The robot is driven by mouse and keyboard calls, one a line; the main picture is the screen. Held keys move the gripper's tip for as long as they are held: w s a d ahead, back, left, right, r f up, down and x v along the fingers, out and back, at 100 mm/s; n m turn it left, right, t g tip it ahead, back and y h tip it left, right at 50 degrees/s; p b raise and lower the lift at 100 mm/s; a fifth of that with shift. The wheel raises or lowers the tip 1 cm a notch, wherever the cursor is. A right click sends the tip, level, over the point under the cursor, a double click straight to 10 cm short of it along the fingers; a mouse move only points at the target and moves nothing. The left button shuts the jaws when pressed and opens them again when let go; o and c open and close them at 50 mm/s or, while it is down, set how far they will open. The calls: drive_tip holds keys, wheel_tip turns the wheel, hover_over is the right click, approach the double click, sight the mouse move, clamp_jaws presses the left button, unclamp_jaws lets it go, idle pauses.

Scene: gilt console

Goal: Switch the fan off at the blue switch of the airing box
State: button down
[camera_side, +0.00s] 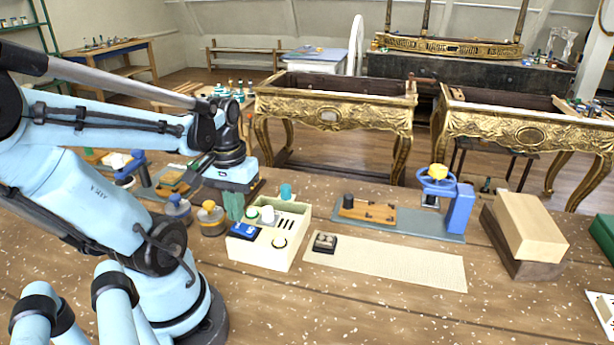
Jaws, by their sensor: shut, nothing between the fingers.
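The airing box (262,254) is a cream box on the bench, just left of the middle of the side view. Its blue switch (243,231) is at the left of its top, with a small white marking. Whether the rocker is tipped on or off is too small to tell. My gripper (234,217) points down, its green fingers shut and empty, close to the box's left rear edge near the blue switch. I cannot tell whether the tips touch anything.
Two lidded jars (211,219) stand left of the box. A teal cylinder (286,191) stands behind it. A beige mat (400,266) with a small dark block (325,242) lies right. Beyond are a wooden jig (367,212) and blue press (459,212).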

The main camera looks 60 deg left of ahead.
sight(238, 225)
drive_tip(key=shift+f, duration=1)
idle(0.5)
drive_tip(key=shift+r, duration=3.55)
drive_tip(key=w+d+m+t, duration=0.7)
drive_tip(key=w+d+m, duration=0.2)
drive_tip(key=w+d, duration=0.4)
drive_tip(key=shift+w+d+f, duration=0.15)
drive_tip(key=shift+w+d, duration=0.1)
drive_tip(key=shift+d, duration=0.2)
